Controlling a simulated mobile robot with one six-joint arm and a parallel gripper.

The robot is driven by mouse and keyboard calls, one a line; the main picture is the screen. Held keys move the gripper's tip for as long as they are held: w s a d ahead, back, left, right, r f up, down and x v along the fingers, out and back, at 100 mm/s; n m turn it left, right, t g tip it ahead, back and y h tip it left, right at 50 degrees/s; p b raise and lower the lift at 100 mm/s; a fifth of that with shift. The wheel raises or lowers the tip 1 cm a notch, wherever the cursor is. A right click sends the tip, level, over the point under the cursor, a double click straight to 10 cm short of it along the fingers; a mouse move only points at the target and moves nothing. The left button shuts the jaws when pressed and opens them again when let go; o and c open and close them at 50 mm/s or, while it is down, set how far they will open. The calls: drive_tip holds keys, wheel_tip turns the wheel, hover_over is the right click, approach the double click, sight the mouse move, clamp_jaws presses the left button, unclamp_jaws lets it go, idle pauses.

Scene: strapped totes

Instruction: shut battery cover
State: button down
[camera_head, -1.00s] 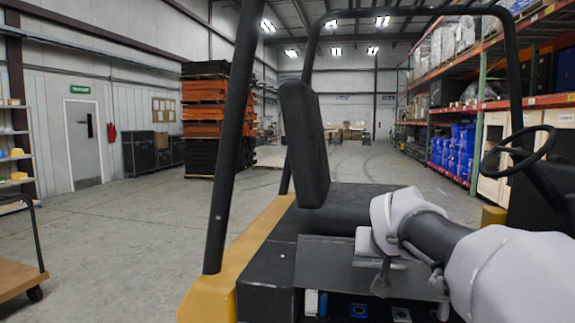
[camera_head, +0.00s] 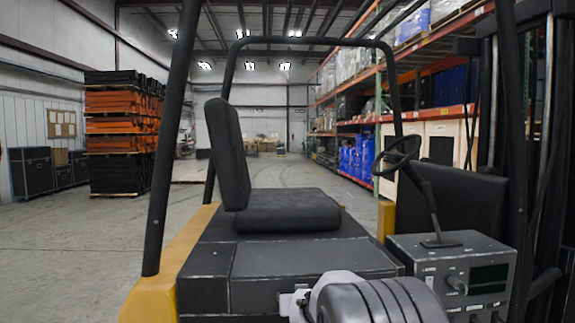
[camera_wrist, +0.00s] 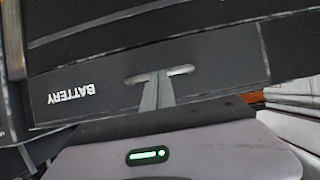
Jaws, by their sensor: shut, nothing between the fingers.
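The dark battery cover (camera_wrist: 100,75) fills the middle of the wrist view, its white BATTERY lettering upside down and a pale slot-like handle to the right of it. My gripper (camera_wrist: 158,77) is shut and empty. Its fingertips overlap the middle of the handle; I cannot tell whether they touch it. In the head view my arm reaches in at the bottom of the forklift's black seat base (camera_head: 290,265). I cannot tell whether the cover is fully closed.
The forklift seat (camera_head: 285,211) and steering wheel (camera_head: 397,153) rise behind. A grey control box (camera_head: 452,275) with a lever stands at the right, and a black frame post (camera_head: 172,140) at the left. Open floor (camera_head: 60,250) lies left of the forklift.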

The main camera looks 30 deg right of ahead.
drive_tip(key=shift+s+a+f, duration=0.1)
drive_tip(key=shift+s+f, duration=0.05)
drive_tip(key=shift+f, duration=0.45)
drive_tip(key=shift+s+a+f, duration=0.1)
drive_tip(key=shift+f, duration=0.45)
drive_tip(key=shift+r, duration=0.15)
wheel_tip(320, 180, up, 5)
drive_tip(key=p, duration=0.2)
drive_tip(key=s+a+f, duration=0.4)
drive_tip(key=s+f, duration=0.1)
drive_tip(key=s, duration=0.4)
drive_tip(key=s+a+r+g+y, duration=0.2)
drive_tip(key=s+a+r, duration=0.2)
drive_tip(key=s+a, duration=0.55)
drive_tip(key=s+a+r+g+y, duration=0.1)
drive_tip(key=s+a+r+y, duration=0.2)
drive_tip(key=s+a, duration=0.65)
drive_tip(key=s+a+f+g+y, duration=0.1)
drive_tip(key=s+a, duration=0.2)
drive_tip(key=s, duration=0.3)
drive_tip(key=s+a+g, duration=0.1)
drive_tip(key=s+a, duration=0.2)
drive_tip(key=s, duration=0.3)
drive_tip(key=shift+s+f+g+y, duration=0.3)
drive_tip(key=shift+s+f+y, duration=0.05)
drive_tip(key=shift+f+y, duration=0.05)
